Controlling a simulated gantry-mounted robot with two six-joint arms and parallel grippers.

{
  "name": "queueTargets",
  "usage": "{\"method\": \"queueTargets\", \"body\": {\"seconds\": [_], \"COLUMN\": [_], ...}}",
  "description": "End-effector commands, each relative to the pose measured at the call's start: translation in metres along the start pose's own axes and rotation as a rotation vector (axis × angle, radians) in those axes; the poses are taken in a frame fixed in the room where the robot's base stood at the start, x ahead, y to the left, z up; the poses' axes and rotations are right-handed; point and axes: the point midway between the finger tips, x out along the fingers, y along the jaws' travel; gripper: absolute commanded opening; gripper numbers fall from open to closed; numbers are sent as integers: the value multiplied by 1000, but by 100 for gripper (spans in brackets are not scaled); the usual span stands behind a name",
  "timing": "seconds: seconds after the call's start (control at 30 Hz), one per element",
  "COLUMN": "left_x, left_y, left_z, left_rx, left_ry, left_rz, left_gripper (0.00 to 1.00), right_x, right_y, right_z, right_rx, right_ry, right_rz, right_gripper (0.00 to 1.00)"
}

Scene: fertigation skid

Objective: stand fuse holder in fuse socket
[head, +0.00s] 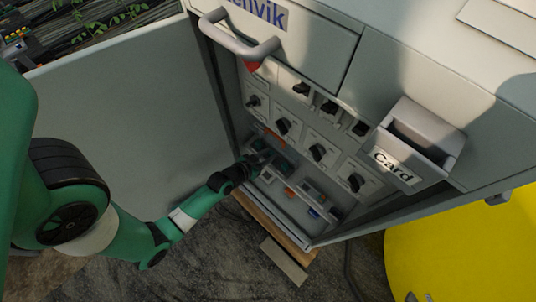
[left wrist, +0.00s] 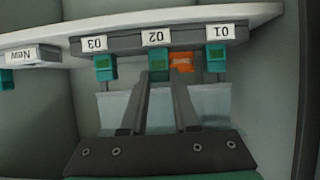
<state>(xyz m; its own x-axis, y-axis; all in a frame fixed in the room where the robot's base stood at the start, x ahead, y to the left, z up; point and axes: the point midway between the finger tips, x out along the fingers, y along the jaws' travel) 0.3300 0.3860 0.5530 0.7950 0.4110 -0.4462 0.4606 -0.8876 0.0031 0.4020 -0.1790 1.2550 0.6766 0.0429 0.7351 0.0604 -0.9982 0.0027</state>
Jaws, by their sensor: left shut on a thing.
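My left gripper (head: 262,159) reaches into the open cabinet, below the row of dark knobs. In the left wrist view the left gripper (left wrist: 163,76) is shut on a green fuse holder (left wrist: 158,72) at the socket marked 02 (left wrist: 156,38). The holder's top is close under that label; I cannot tell whether it is seated. Similar green holders stand at 03 (left wrist: 105,67) and 01 (left wrist: 216,62). Another green piece (left wrist: 6,78) is under the "New" label (left wrist: 33,55). An orange piece (left wrist: 181,62) shows beside the right finger. My right gripper is not in view.
The cabinet door (head: 130,105) stands open at the left. Knobs (head: 317,152) fill the panel above the gripper. A "Card" tray (head: 415,140) juts out at the right, and a yellow tank (head: 465,245) stands lower right. In the left wrist view, pale panels (left wrist: 210,101) lie behind the fingers.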

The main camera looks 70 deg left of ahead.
Motion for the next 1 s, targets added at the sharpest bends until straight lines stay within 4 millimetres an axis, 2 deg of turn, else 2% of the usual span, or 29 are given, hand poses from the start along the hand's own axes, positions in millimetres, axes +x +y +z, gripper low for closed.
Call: {"method": "queueTargets", "body": {"seconds": [0.4, 0.43, 0.6, 0.87, 1.0], "left_x": [2, 2, 2, 2, -9], "left_y": [0, 0, 0, 0, 0], "left_z": [3, 3, 4, 4, 2], "left_rx": [0, 0, 0, 0, 0], "left_ry": [0, 0, 0, 0, -2], "left_rz": [0, 0, 0, 0, 0], "left_gripper": [0, 34, 64, 64, 64], "right_x": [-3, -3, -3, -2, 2], "right_y": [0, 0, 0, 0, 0], "right_z": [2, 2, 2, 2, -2], "right_rx": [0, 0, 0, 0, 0], "right_ry": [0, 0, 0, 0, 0], "right_rz": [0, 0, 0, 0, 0], "right_gripper": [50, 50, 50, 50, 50]}}
